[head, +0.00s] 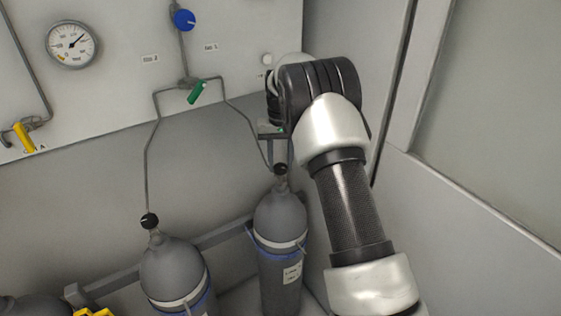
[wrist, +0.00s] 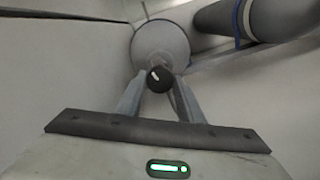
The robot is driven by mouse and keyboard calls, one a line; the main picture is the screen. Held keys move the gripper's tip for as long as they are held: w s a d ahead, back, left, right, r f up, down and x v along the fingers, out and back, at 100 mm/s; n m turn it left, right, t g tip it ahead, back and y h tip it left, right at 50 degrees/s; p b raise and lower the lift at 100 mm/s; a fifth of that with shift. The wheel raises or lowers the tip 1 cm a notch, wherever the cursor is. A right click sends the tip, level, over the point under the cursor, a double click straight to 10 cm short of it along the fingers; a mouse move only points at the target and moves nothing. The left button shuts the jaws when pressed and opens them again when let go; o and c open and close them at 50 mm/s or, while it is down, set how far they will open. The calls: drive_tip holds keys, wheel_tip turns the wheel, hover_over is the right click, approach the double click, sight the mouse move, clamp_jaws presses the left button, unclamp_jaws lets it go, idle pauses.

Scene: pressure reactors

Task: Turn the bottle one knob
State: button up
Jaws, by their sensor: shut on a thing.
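In the head view, a grey bottle (head: 281,222) with a black knob (head: 280,169) on top stands just left of my forearm. A second grey bottle (head: 172,265) with its own black knob (head: 149,221) stands further left. I cannot tell from any label which is bottle one. My gripper is above the right bottle's knob, mostly hidden behind my wrist in the head view. In the wrist view, my gripper (wrist: 159,83) has its fingers on both sides of a black knob (wrist: 158,77) with a white mark, shut on it. The grey bottle (wrist: 160,45) is behind that knob.
A panel (head: 110,105) behind carries a gauge (head: 72,45), a blue knob (head: 184,19), a green valve handle (head: 197,92) and a yellow one (head: 24,137). Thin pipes run down to the bottles. A rail (head: 222,235) runs behind them. A wall closes the right side.

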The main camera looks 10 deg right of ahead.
drive_tip(key=m, duration=0.7)
drive_tip(key=shift+w+r+p, duration=0.1)
drive_tip(key=shift+p, duration=0.3)
drive_tip(key=m, duration=0.6)
drive_tip(key=shift+m, duration=0.4)
drive_tip(key=m, duration=0.4)
drive_tip(key=shift+p, duration=0.3)
drive_tip(key=shift+m, duration=1.6)
drive_tip(key=o, duration=1.1)
drive_tip(key=shift+c, duration=0.2)
